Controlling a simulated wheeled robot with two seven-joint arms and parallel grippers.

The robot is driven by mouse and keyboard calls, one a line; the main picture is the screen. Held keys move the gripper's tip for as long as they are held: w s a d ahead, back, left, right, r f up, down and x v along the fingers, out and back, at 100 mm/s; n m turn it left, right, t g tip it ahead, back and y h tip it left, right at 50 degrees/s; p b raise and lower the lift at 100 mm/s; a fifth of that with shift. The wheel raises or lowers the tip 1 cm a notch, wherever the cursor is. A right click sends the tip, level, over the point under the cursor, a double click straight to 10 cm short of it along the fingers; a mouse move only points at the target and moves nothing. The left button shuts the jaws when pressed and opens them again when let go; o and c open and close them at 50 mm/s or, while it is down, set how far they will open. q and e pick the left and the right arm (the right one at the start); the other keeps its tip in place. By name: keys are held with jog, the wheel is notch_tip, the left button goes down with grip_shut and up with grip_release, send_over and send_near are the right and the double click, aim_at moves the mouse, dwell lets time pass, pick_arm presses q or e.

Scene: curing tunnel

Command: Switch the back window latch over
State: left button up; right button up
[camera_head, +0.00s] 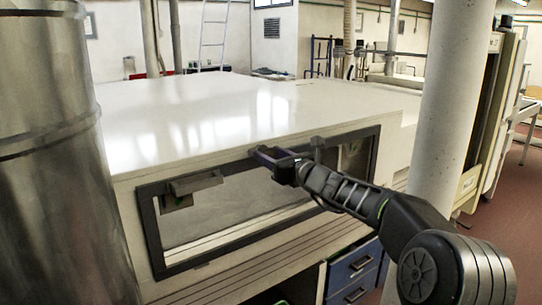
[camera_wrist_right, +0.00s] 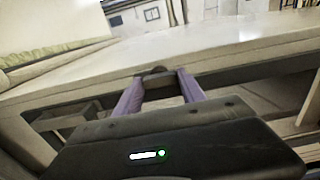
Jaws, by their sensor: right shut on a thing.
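The window (camera_head: 235,205) is a dark-framed, long pane in the side of the large white-topped tunnel housing. My right gripper (camera_head: 275,157) is at the upper edge of its frame, right of the middle. In the right wrist view, the two purple fingers of my right gripper (camera_wrist_right: 160,80) are on either side of a small dark block with a rounded top, and they are shut on it. This block (camera_wrist_right: 157,86) appears to be the window latch; its turn position cannot be told. My left gripper is not in view.
A grey box-like fitting (camera_head: 195,184) hangs at the window's upper left. A large metal cylinder (camera_head: 50,160) stands close at the left, and a white column (camera_head: 450,100) rises at the right behind my arm. Blue drawers (camera_head: 352,265) sit below the housing.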

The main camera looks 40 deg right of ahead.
jog(key=shift+c, duration=0.2)
jog(key=n+b, duration=0.2)
jog(key=b, duration=0.1)
jog(key=shift+f, duration=0.2)
jog(key=n+b, duration=0.6)
jog(key=shift+b, duration=0.3)
jog(key=n+b, duration=0.4)
jog(key=n, duration=0.1)
jog(key=n+b, duration=0.2)
jog(key=n, duration=0.1)
jog(key=shift+r+n+b, duration=0.15)
jog(key=shift+n+b, duration=0.5)
jog(key=shift+n, duration=0.35)
